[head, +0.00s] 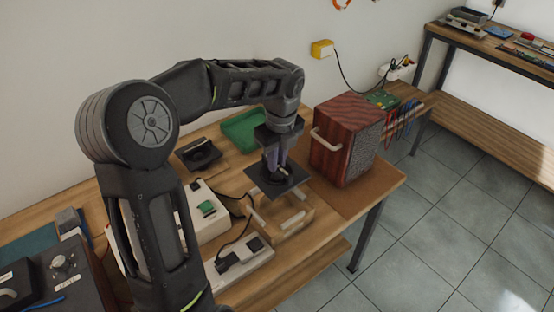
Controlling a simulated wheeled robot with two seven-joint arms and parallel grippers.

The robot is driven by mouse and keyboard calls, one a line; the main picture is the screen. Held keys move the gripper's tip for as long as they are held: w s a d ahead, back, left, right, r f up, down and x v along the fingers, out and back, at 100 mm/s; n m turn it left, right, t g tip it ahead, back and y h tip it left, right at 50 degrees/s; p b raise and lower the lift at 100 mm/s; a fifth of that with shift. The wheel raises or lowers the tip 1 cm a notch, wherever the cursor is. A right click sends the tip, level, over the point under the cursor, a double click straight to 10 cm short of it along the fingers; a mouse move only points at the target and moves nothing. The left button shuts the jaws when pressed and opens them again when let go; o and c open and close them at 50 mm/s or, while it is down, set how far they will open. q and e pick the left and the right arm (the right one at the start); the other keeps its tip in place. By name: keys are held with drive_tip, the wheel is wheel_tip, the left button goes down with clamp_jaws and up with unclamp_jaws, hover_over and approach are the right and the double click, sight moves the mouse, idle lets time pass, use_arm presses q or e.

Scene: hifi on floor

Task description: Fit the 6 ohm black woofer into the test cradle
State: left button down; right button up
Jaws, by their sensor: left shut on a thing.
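The black woofer (291,180), with a flat square frame, is in my left gripper (275,170), which points down and is shut on it. The frame looks roughly level. It is over the test cradle (283,222), a light wooden stand with pale bars, and covers its back part from view. I cannot tell whether the woofer touches the cradle. The 6 ohm marking is too small to read. My right gripper is not in view.
A red-brown speaker box (345,138) with a pale handle stands close right of the cradle. A green tray (243,130) and a black part (198,154) lie behind. A pale instrument (240,262) with a cable is in front-left. The table's right corner is clear.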

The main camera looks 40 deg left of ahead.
use_arm(q)
drive_tip(key=shift+w+f+b, duration=0.1)
drive_tip(key=shift+f+b, duration=1.05)
drive_tip(key=shift+f, duration=0.2)
drive_tip(key=shift+f, duration=0.1)
idle(0.5)
wheel_tip(320, 180, down, 9)
drive_tip(key=b, duration=0.5)
idle(2.1)
drive_tip(key=shift+f, duration=0.25)
drive_tip(key=c, duration=1.3)
unclamp_jaws()
